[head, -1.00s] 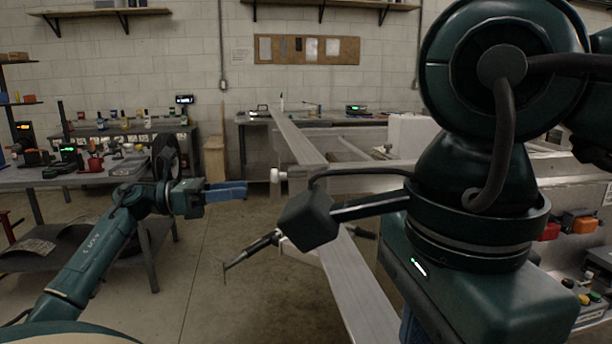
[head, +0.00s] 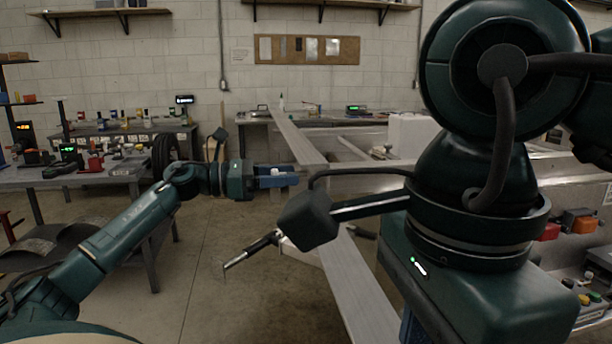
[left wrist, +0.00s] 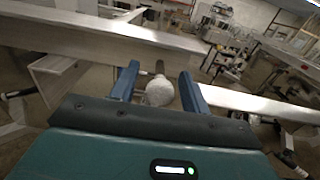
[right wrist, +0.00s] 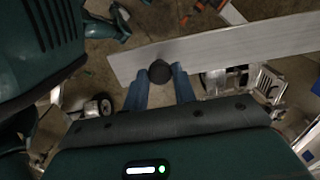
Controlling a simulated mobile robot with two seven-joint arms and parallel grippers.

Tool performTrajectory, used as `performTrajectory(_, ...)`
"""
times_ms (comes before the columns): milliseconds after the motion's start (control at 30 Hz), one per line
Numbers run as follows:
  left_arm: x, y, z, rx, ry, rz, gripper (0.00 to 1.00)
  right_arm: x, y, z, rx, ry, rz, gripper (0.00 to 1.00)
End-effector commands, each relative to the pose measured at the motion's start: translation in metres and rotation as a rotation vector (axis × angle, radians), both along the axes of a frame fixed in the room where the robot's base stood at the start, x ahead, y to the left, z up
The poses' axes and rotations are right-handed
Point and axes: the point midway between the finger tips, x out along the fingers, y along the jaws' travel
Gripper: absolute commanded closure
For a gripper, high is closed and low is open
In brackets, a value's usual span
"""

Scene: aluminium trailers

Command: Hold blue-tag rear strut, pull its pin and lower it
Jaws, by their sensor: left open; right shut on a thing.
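A white round knob (left wrist: 160,92), likely the pin's knob, sits between the spread blue fingers of my left gripper (left wrist: 158,84) in the left wrist view, with a gap on each side. In the head view my left gripper (head: 278,178) reaches the near side of the trailer's pale rail (head: 300,140), with the white knob at its fingers. My right gripper (right wrist: 159,88) is shut on a dark round-ended part (right wrist: 160,72), apparently the strut's end. In the head view my right arm hides most of that gripper. No blue tag is clearly readable.
A metal beam (right wrist: 250,45) crosses just beyond the right gripper. In the head view, a dark and silver rod (head: 250,250) juts out below the rail. A workbench (head: 90,175) with tools stands at left. The floor between bench and trailer is open.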

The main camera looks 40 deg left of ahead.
Motion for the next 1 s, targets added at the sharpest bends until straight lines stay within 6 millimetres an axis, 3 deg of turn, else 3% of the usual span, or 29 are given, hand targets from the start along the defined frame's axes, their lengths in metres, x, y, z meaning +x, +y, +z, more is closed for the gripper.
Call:
performTrajectory(367, 0.0028, -0.0023, 0.0, 0.0, 0.001, 0.0, 0.55, 0.0001, 0.0001, 0.0005, 0.001, 0.0, -0.001, 1.0)
performTrajectory(900, 0.0026, -0.0023, -0.0002, -0.001, 0.001, 0.0, 0.99, 0.0001, 0.0002, 0.0004, 0.001, 0.0, -0.001, 1.0)
performTrajectory(1000, 0.0026, -0.0023, -0.0002, 0.0, 0.001, 0.0, 1.0, 0.0001, 0.0002, 0.0004, 0.001, 0.0, 0.0, 1.0)
